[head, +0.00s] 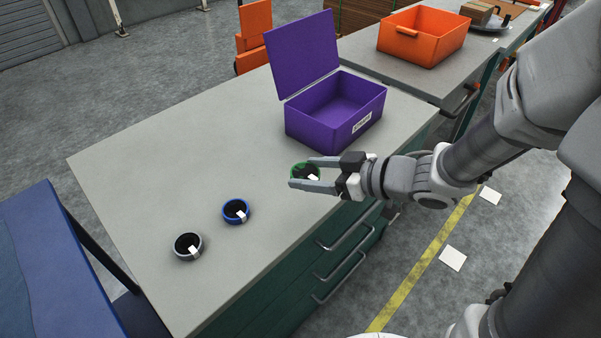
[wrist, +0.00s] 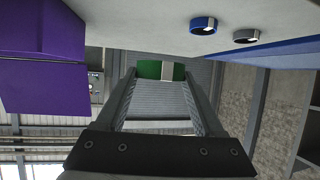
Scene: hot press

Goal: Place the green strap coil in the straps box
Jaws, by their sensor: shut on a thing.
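The green strap coil (head: 305,171) is a small ring with a white tag, held between the fingers of my gripper (head: 303,174) in the head view. In the wrist view the green coil (wrist: 155,70) shows between the fingertips (wrist: 160,78). My gripper is shut on it, just in front of the purple straps box. The purple box (head: 308,125) stands on the grey table with its lid (head: 303,52) open and upright. Its label (head: 361,122) is too small to read surely. The inside that I can see is empty. I cannot tell the coil's exact height above the table.
A blue-rimmed coil (head: 236,211) and a grey-rimmed coil (head: 187,246) lie on the grey table (head: 130,165) at the front left. An orange crate (head: 420,48) stands on a further table at the back right. The table left of the box is clear.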

